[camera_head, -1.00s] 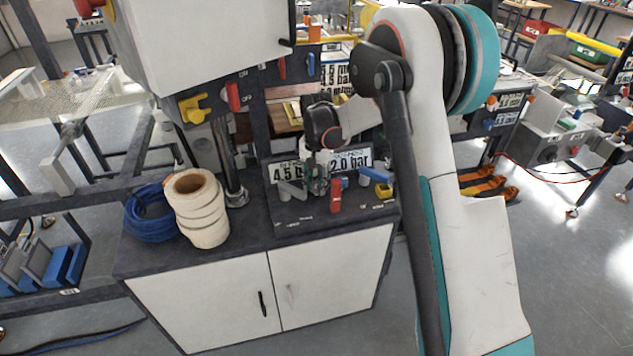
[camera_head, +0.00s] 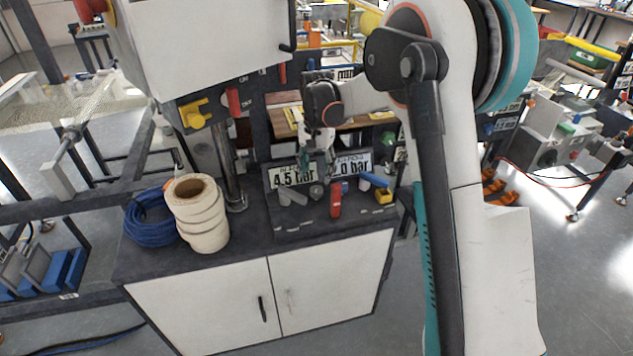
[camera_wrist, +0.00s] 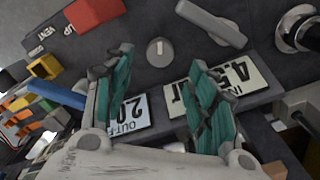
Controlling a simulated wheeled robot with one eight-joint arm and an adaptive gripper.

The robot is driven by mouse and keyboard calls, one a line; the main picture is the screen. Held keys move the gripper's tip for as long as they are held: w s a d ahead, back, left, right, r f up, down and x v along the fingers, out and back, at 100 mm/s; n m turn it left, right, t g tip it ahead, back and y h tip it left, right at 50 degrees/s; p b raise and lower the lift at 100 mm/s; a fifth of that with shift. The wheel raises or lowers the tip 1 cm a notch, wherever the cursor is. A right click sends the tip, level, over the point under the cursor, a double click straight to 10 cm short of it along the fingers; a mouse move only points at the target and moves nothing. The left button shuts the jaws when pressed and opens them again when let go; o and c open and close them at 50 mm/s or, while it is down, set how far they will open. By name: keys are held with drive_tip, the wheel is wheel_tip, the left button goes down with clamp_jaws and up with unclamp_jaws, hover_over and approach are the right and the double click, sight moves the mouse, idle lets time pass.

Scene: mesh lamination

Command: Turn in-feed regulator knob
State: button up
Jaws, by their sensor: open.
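A dark panel carries an in-feed plate reading 4.5 bar (camera_head: 293,176) and an out-feed plate (camera_head: 357,164), partly covered by my gripper. A small round grey knob (camera_wrist: 160,52) with a pale mark sits between the plates; it also shows in the head view (camera_head: 316,191). A grey bar-shaped handle (camera_wrist: 212,22) lies on the in-feed side. I cannot read which of these is labelled the regulator. My gripper (camera_head: 317,172) is open and empty, above the panel. In the wrist view its teal fingers (camera_wrist: 158,60) stand either side of the round knob, apparently apart from it.
A red handle (camera_head: 336,200), blue handle (camera_head: 372,180) and yellow knob (camera_head: 384,196) stand on the same panel.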

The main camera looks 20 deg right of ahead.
sight(317, 188)
drive_tip(key=shift+r, duration=2.65)
drive_tip(key=s+r+n+t, duration=0.2)
drive_tip(key=s+r, duration=0.3)
drive_tip(key=s, duration=0.4)
drive_tip(key=s+r+n+t, duration=0.2)
drive_tip(key=s+r, duration=0.4)
drive_tip(key=s, duration=0.2)
drive_tip(key=s+f+n+t, duration=0.1)
drive_tip(key=s+f, duration=0.1)
drive_tip(key=s, duration=0.6)
drive_tip(key=s+f+n+t, duration=0.2)
drive_tip(key=s, duration=0.7)
